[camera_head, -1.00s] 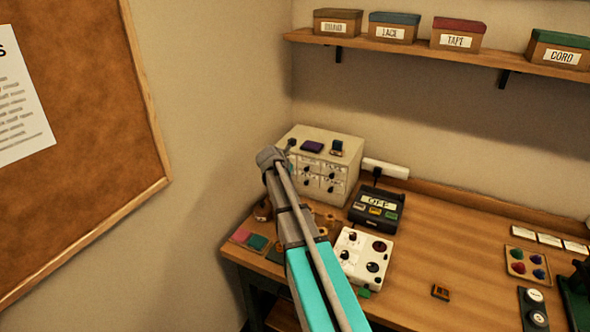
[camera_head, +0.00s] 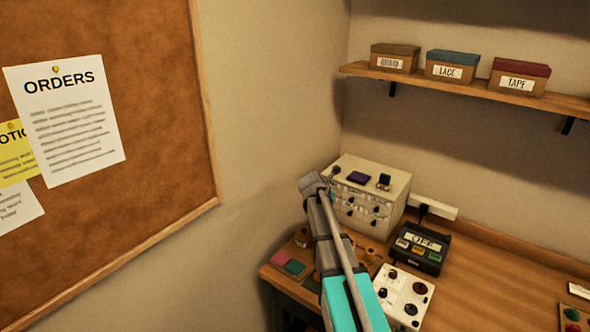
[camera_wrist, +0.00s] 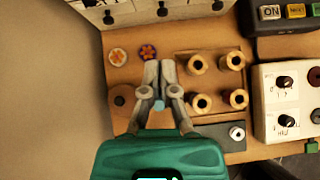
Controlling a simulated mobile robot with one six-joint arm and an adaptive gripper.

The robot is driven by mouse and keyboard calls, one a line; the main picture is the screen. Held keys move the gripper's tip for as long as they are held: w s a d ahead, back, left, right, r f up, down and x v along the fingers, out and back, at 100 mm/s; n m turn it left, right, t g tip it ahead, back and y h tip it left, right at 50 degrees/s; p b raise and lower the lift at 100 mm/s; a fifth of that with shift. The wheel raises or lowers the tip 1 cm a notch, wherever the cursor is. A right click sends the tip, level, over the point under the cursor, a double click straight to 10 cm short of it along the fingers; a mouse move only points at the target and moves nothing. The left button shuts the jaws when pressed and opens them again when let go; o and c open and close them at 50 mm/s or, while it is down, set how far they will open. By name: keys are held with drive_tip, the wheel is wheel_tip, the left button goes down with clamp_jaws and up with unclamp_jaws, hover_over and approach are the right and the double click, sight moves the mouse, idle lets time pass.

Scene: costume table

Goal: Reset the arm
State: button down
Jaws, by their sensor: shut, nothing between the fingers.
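My arm (camera_head: 345,285) reaches up from the lower middle of the head view, in front of the table's left end. In the wrist view my gripper (camera_wrist: 159,68) points down over the left part of the wooden table (camera_wrist: 126,84). Its fingertips are together and hold nothing. Two small round patterned pieces (camera_wrist: 148,53) lie just beyond the fingertips. A board with several wooden spools (camera_wrist: 198,64) lies just right of the fingers. In the head view the fingertips are hidden behind the arm.
A cream drawer cabinet (camera_head: 372,190) stands at the table's back left corner. A cork board (camera_head: 120,190) hangs at left. A shelf (camera_head: 465,88) with labelled boxes is above.

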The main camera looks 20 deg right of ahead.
drive_tip(key=s+a+f+m+g+y+b, duration=0.2)
drive_tip(key=s+a+f+m+y, duration=0.1)
drive_tip(key=s+a+m, duration=0.8)
drive_tip(key=s+a+f+m+g+y+b, duration=0.2)
drive_tip(key=s+a+f+m, duration=0.4)
drive_tip(key=s+a+m, duration=0.5)
drive_tip(key=shift+s+f+m+g+y, duration=0.4)
drive_tip(key=shift+s+m+y, duration=0.9)
drive_tip(key=shift+s, duration=2)
drive_tip(key=shift+a+r, duration=0.1)
